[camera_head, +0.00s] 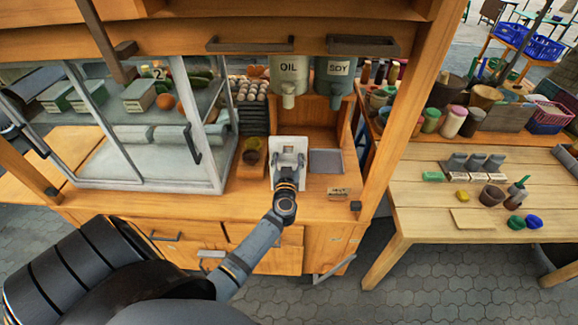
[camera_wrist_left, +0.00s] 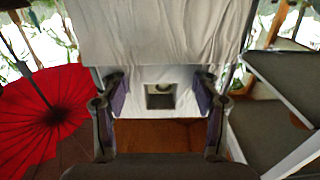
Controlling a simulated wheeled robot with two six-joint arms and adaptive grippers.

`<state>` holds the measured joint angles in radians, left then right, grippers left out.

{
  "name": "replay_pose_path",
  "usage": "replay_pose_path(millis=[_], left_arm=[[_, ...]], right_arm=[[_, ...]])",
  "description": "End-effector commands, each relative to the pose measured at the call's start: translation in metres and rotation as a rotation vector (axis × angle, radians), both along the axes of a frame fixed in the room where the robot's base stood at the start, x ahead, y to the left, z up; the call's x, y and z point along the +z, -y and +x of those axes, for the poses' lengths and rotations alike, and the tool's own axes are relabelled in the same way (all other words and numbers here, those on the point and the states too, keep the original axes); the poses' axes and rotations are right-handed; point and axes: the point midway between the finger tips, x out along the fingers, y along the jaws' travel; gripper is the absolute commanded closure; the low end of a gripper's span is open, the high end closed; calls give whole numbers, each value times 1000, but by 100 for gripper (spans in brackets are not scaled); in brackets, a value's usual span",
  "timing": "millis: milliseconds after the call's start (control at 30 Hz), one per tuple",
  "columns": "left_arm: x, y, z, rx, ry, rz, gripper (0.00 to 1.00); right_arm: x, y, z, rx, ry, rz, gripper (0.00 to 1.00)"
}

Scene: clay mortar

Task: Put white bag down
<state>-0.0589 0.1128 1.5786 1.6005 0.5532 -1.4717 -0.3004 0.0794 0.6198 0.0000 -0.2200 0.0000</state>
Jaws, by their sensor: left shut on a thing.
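The white bag (camera_head: 288,150) is at the front of the stall's wooden counter, below the OIL and SOY dispensers. My left gripper (camera_head: 286,180) reaches it from the front. In the left wrist view, the white bag (camera_wrist_left: 160,35) fills the upper middle, and my left gripper (camera_wrist_left: 158,105) has its two fingers on either side of its lower part, shut on it. A small dark square shows on the bag between the fingers. I cannot tell whether the bag's underside touches the counter. My right gripper is not in view.
A glass display case (camera_head: 150,140) stands close left of the bag. A grey tray (camera_head: 325,161) lies just right of it. The OIL dispenser (camera_head: 285,75) and SOY dispenser (camera_head: 335,80) hang above. A wooden table (camera_head: 420,215) with pots and blocks stands to the right.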

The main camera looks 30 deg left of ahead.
Motion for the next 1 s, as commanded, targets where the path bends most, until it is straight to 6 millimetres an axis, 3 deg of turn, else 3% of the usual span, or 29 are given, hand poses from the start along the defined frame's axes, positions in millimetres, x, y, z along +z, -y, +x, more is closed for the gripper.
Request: replay_pose_path(millis=[133,400,800,833,1000], left_arm=[[-2,0,3,0,2,0,69],[-35,0,6,0,2,1,69],[-39,0,6,0,2,1,69],[-39,0,6,0,1,1,35],[-39,0,6,0,0,0,15]], right_arm=[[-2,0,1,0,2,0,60],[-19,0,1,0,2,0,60],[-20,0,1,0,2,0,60],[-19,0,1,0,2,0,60],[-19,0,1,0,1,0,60]])
